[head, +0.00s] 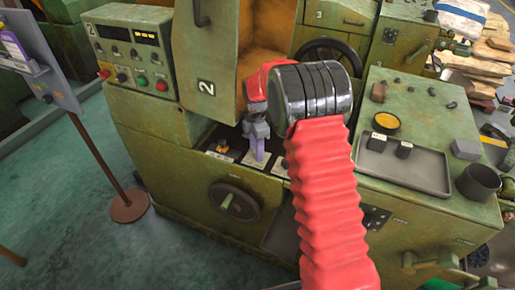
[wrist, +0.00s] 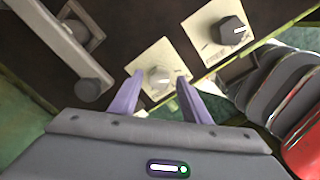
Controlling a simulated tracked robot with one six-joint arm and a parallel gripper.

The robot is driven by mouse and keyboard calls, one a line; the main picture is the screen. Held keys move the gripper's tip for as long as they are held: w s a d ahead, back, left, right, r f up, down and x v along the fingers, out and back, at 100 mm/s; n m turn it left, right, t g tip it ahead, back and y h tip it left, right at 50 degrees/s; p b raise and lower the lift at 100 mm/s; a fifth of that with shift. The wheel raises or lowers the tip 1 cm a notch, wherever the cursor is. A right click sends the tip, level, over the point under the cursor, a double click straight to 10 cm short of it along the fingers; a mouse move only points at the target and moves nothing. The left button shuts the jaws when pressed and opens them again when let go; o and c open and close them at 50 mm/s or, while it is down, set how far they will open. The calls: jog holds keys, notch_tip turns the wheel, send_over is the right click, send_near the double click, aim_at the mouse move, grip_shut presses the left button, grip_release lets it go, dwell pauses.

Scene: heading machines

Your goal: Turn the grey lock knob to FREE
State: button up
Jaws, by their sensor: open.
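A light grey knob (wrist: 158,76) sits on a cream plate (wrist: 163,52) in the wrist view, between the fingertips of my gripper (wrist: 160,80). The purple fingers are open, one on each side of the knob; I cannot tell whether they touch it. A darker grey knob with a white pointer line (wrist: 231,31) sits on another plate to the upper right. The plate lettering is too small to read, so I cannot tell FREE or which knob is the lock. In the head view my gripper (head: 257,156) points down over the panel and hides the knob beneath.
A grey lever (wrist: 72,48) lies left of the fingers in the wrist view. A tray (head: 415,170) stands on the right cabinet.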

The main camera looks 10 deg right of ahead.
jog(key=shift+c, duration=0.3)
jog(key=c, duration=0.9)
jog(key=shift+d, duration=0.25)
jog(key=shift+c, duration=0.4)
jog(key=shift+a, duration=0.2)
